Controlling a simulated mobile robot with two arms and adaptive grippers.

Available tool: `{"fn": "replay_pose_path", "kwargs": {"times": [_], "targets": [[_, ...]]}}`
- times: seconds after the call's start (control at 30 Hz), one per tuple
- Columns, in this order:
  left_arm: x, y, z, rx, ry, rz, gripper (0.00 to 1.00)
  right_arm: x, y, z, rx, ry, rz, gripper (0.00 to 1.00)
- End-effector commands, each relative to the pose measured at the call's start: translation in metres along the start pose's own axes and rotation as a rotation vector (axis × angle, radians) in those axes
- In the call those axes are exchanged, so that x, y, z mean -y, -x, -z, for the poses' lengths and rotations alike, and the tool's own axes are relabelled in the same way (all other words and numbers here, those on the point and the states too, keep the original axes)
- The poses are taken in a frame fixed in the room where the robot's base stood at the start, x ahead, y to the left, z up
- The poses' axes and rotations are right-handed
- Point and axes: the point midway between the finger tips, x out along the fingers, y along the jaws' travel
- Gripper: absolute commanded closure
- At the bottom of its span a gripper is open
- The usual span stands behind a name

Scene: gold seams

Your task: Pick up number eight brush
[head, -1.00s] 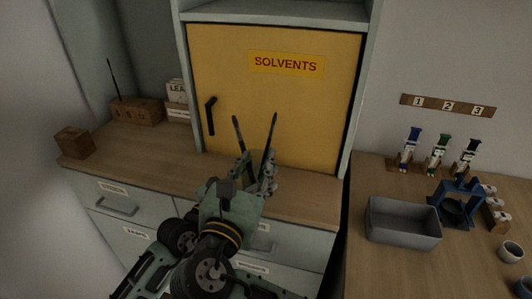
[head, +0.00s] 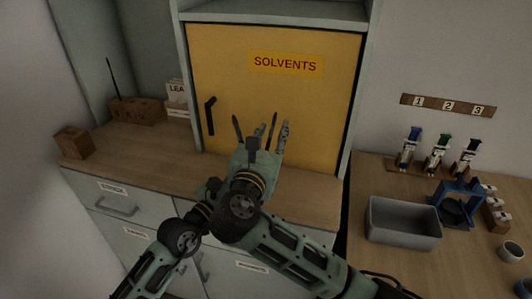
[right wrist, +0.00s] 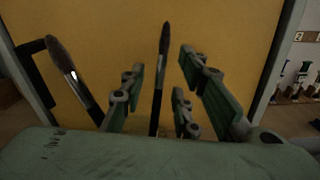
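Two upright paintbrushes with dark tips show in front of the yellow cabinet door, a left one (head: 237,126) and a right one (head: 271,130). Their lower ends are hidden behind my right gripper (head: 268,142). In the right wrist view the gripper (right wrist: 165,98) is open. A slim dark brush (right wrist: 162,75) stands between its green fingers, with no clear contact. A thicker brush with greyish bristles (right wrist: 68,68) leans outside the fingers on the left. I cannot read a number on either brush. My left gripper is not in view.
A wooden block (head: 135,110) with unclear marks and a thin dark stick stands at the counter's back left, near a smaller block (head: 74,142). The yellow SOLVENTS door (head: 300,95) rises close behind the brushes. A grey bin (head: 403,222) stands on the right table.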

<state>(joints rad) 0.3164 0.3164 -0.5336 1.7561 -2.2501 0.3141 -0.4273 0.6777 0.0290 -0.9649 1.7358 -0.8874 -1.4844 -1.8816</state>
Motion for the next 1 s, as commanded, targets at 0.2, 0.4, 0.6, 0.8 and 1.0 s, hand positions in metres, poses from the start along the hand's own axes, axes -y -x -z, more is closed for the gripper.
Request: {"fn": "replay_pose_path", "kwargs": {"times": [0.2, 0.4, 0.6, 0.8, 1.0], "targets": [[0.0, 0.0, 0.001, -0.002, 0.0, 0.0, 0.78, 0.0, -0.001, 0.0, 0.0, 0.0, -0.001, 0.72], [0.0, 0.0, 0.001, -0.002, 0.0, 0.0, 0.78, 0.0, -0.001, 0.0, 0.0, 0.0, -0.001, 0.89], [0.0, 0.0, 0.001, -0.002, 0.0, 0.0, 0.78, 0.0, -0.001, 0.0, 0.0, 0.0, -0.001, 1.0], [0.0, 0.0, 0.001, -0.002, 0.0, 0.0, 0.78, 0.0, -0.001, 0.0, 0.0, 0.0, 0.0, 1.0], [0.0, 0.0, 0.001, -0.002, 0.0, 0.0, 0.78, -0.003, -0.001, -0.015, 0.003, -0.005, -0.002, 1.0]]}}
